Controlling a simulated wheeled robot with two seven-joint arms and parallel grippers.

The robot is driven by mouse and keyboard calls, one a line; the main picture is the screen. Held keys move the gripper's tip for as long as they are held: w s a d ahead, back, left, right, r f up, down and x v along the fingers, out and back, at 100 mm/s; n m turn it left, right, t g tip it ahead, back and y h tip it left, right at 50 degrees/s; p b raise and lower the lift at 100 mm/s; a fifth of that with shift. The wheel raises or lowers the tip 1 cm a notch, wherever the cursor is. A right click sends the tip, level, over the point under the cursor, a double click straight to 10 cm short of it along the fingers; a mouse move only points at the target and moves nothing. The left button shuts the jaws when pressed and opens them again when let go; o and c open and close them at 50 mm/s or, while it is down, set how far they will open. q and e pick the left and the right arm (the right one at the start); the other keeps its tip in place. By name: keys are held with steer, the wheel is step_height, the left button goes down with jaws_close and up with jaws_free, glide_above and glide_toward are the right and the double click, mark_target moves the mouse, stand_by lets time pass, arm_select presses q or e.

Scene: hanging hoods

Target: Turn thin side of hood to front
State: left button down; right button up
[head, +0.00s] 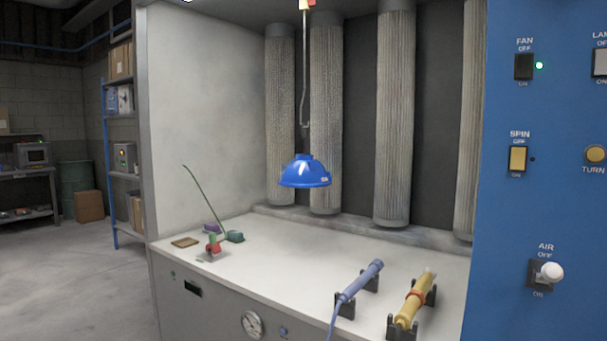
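A blue dome-shaped hood (306,175) hangs in the booth on a thin metal hook rod (304,80). It hangs open side down, with a small pale label near its lower right rim. It is clear of the white worktop (270,260) below it. On the blue panel (530,200) at right are FAN, SPIN and AIR switches and a yellow TURN button (595,154). The SPIN switch (517,158) is yellow; the FAN switch (523,66) has a lit green light beside it. Neither of my grippers shows in the head view.
A blue tool (360,281) with a hose and a yellow tool (414,302) rest on black stands at the worktop's front right. A red clamp (213,246) with a green rod and small blocks sit at left. Tall pleated filters (394,120) line the back.

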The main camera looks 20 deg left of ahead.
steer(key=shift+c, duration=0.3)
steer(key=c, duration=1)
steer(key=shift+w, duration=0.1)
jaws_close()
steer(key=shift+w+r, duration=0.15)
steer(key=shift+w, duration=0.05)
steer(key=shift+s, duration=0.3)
